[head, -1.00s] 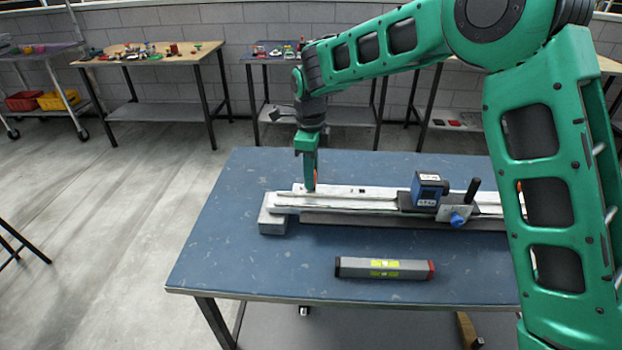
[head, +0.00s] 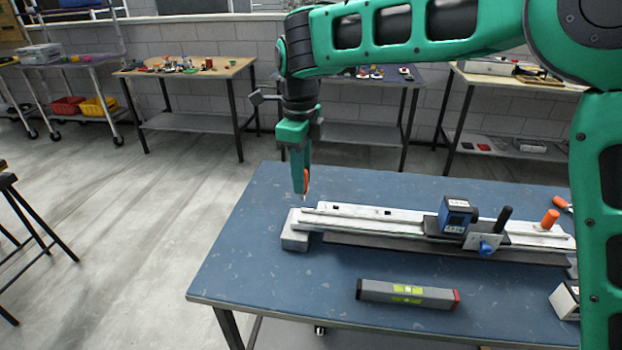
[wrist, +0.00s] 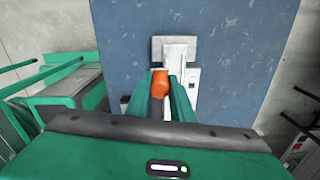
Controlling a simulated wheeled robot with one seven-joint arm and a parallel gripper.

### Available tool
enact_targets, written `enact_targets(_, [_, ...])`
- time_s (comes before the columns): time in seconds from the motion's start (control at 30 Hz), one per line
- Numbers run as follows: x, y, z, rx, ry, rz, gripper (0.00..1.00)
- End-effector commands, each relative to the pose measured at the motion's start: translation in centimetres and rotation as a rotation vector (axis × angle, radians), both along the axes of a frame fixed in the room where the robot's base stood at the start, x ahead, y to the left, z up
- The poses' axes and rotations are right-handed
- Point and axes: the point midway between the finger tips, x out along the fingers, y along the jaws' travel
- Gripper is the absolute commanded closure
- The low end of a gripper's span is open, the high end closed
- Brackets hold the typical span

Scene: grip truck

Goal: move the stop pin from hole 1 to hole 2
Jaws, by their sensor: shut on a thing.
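My gripper (head: 302,178) is shut on the orange-headed stop pin (head: 307,180), above the left end of the pale metal rail (head: 350,222). The pin's thin tip points down, and there seems to be a small gap above the rail. In the wrist view the orange head (wrist: 160,82) sits between the two green fingers of my gripper (wrist: 163,95), with the rail (wrist: 176,52) beyond. Small dark openings (head: 388,212) show along the rail's back strip. I cannot tell which are hole 1 and hole 2.
A blue block on a carriage (head: 455,214) with a black handle (head: 503,218) and blue knob stands on the rail. An orange peg (head: 550,219) stands near its right end. A spirit level (head: 408,293) lies in front on the blue table (head: 260,270). The table's left part is clear.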

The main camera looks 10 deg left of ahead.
Motion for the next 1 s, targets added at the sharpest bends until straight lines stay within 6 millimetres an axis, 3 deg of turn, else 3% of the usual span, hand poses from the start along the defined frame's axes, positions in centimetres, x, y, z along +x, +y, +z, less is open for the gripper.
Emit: enact_targets(1.0, [0.0, 0.0, 5.3, 0.001, -0.001, -0.001, 1.0])
